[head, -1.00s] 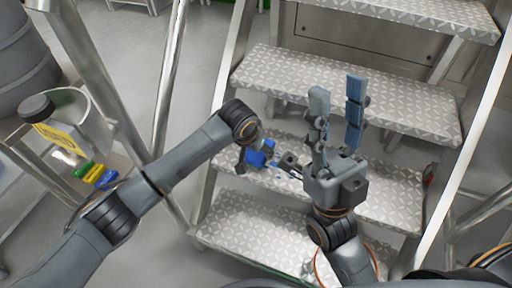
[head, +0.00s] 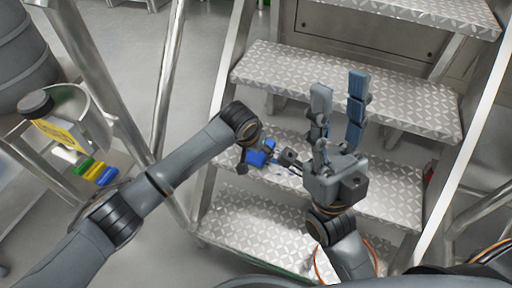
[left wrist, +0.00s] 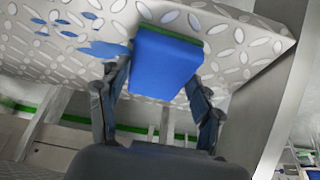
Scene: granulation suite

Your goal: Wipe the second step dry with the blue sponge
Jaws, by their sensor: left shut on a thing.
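The steel stair with patterned treads fills the middle and right of the head view. The second step (head: 385,188) from the bottom lies behind my grippers. Blue wet spots (left wrist: 85,38) lie on its tread, left of the sponge in the left wrist view. My left gripper (head: 258,158) is shut on the blue sponge (left wrist: 165,62), which has a green layer along its far side. The sponge is at the tread, but I cannot tell whether it touches it. My right gripper (head: 339,95) is open and empty, fingers pointing up, in front of the stair.
The lowest step (head: 265,235) and a higher step (head: 350,90) lie below and above. Steel rails flank the stair. At the left stand a grey drum (head: 25,50) and a cart with a yellow-labelled bottle (head: 55,135) and coloured items (head: 92,172). Floor between is clear.

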